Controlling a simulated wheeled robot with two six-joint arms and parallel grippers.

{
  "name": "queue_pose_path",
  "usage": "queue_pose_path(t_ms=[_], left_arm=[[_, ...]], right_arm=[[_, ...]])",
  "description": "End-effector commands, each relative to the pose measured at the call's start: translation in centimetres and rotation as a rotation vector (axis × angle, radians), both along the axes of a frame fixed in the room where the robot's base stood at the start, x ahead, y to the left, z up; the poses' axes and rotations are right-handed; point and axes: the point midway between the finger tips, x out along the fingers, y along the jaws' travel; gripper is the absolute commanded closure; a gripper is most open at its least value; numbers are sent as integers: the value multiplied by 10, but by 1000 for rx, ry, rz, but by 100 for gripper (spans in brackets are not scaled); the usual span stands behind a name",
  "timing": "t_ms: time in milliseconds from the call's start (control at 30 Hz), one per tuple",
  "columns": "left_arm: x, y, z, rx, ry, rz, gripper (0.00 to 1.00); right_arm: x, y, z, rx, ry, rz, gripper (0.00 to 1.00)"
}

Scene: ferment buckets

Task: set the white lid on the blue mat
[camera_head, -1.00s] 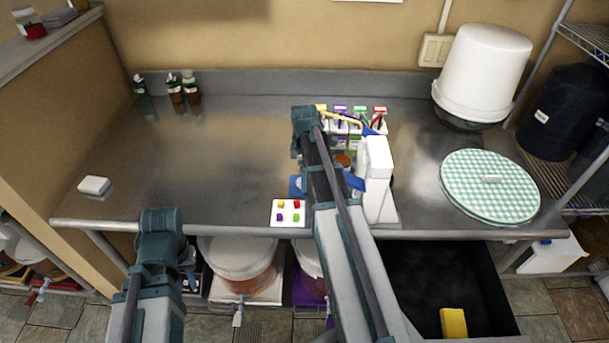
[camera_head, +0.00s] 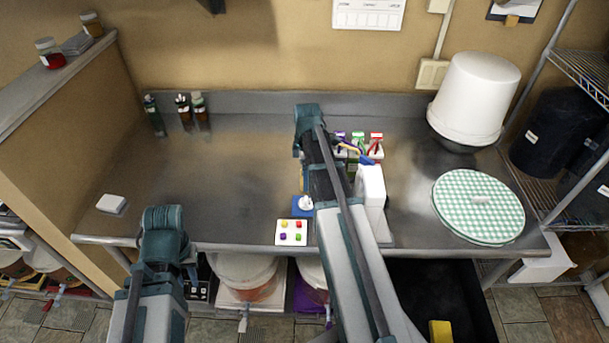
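The blue mat (camera_head: 300,212) lies on the steel bench near its front edge, left of my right forearm, which hides part of it. A small white knobbed piece (camera_head: 305,202) shows on the mat's area beside the forearm. It may be the white lid, but it is too small and partly covered to be sure. My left gripper (camera_head: 190,268) hangs below my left wrist at the bench's front edge, away from the mat. Its fingers are too small and dark to read. My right gripper is hidden behind my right arm.
A white card with coloured buttons (camera_head: 291,232) lies in front of the mat. A white upright box (camera_head: 371,190) and coloured-topped bottles stand right of the forearm. A green checked round cover (camera_head: 478,208) and a white bucket (camera_head: 474,98) are at right. The bench's left half is mostly clear.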

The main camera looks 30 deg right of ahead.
Motion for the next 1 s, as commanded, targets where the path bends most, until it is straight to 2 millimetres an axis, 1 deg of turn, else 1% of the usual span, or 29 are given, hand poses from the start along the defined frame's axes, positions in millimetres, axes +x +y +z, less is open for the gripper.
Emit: queue_pose_path(t_ms=[167,233,267,367,400,467,500,567,600,700,800,833,900,1000], left_arm=[[0,0,-1,0,0,0,73],[0,0,-1,0,0,0,73],[0,0,-1,0,0,0,73],[0,0,-1,0,0,0,73],[0,0,-1,0,0,0,73],[0,0,-1,0,0,0,73],[0,0,-1,0,0,0,73],[0,0,-1,0,0,0,73],[0,0,-1,0,0,0,73],[0,0,-1,0,0,0,73],[0,0,-1,0,0,0,73],[0,0,-1,0,0,0,73],[0,0,-1,0,0,0,73],[0,0,-1,0,0,0,73]], right_arm=[[0,1,-1,0,0,-1,2],[-2,11,-1,-1,2,-11,2],[-4,19,-1,-2,4,-20,2],[-16,65,-1,-11,11,-85,2],[-23,89,-1,-17,14,-125,2],[-38,128,-1,-29,18,-192,2],[-49,153,-1,-38,20,-240,2],[-67,187,-1,-51,21,-314,2],[-80,207,0,-60,20,-362,2],[-110,248,0,-82,13,-472,2],[-136,276,0,-96,3,-563,2],[-142,282,0,-99,0,-585,2],[-154,293,0,-107,-7,-629,2],[-163,302,1,-112,-13,-668,2]])
